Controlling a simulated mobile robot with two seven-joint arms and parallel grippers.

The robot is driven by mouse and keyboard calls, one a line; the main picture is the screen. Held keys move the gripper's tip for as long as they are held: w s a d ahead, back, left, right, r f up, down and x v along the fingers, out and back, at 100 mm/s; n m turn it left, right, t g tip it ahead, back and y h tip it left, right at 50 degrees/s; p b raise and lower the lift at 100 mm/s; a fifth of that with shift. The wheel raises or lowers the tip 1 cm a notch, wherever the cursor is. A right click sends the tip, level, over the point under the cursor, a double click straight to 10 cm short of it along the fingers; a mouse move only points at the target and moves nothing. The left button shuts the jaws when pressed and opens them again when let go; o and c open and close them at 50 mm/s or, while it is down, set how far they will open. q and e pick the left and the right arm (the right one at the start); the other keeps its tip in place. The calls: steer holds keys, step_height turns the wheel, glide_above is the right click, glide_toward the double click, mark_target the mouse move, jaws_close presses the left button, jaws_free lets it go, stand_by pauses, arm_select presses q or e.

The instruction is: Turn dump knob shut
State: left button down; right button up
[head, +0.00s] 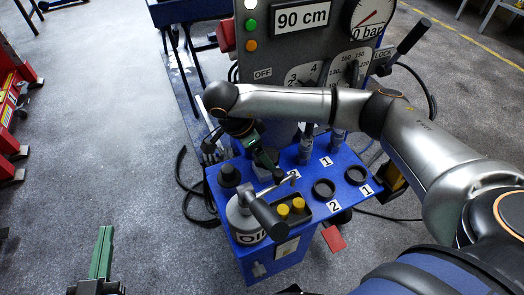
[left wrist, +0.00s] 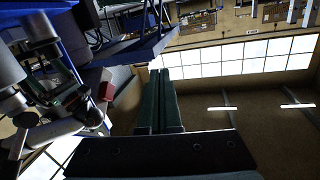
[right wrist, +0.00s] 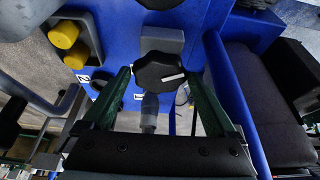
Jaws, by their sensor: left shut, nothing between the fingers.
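A black lobed knob (right wrist: 160,72) with a white pointer line shows between the fingers of my right gripper (right wrist: 167,62) in the right wrist view. The fingers are open, one on each side of the knob; I cannot tell whether either touches it. In the head view my right gripper (head: 265,158) is over the blue trolley top (head: 225,190), and its wrist hides the knob there. My left gripper (head: 103,255) is shut and empty over the floor at the lower left. Its green fingers also lie together in the left wrist view (left wrist: 160,72).
An oil can (head: 243,218), yellow plugs (head: 291,207) in a tray and black rings (head: 324,188) crowd the trolley top. The grey panel (head: 300,50) with dials stands behind. Black hoses lie beside the trolley. Open floor (head: 110,150) lies to the left.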

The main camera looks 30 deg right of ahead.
steer(key=shift+o, duration=0.3)
steer(key=shift+a+r, duration=0.2)
steer(key=shift+r, duration=0.25)
arm_select(q)
steer(key=s+f+n+g+p, duration=0.1)
steer(key=s+f+g, duration=0.3)
steer(key=f, duration=0.4)
steer(key=s+f+n+g+y+p, duration=0.1)
steer(key=s+f+g+p, duration=0.1)
steer(key=f, duration=0.5)
steer(key=shift+s+f+g+y, duration=0.3)
steer(key=shift+s+f+g, duration=0.1)
steer(key=shift+s+g, duration=0.5)
arm_select(e)
steer(key=v, duration=1.1)
steer(key=shift+r, duration=0.25)
arm_select(q)
steer(key=shift+d, duration=0.1)
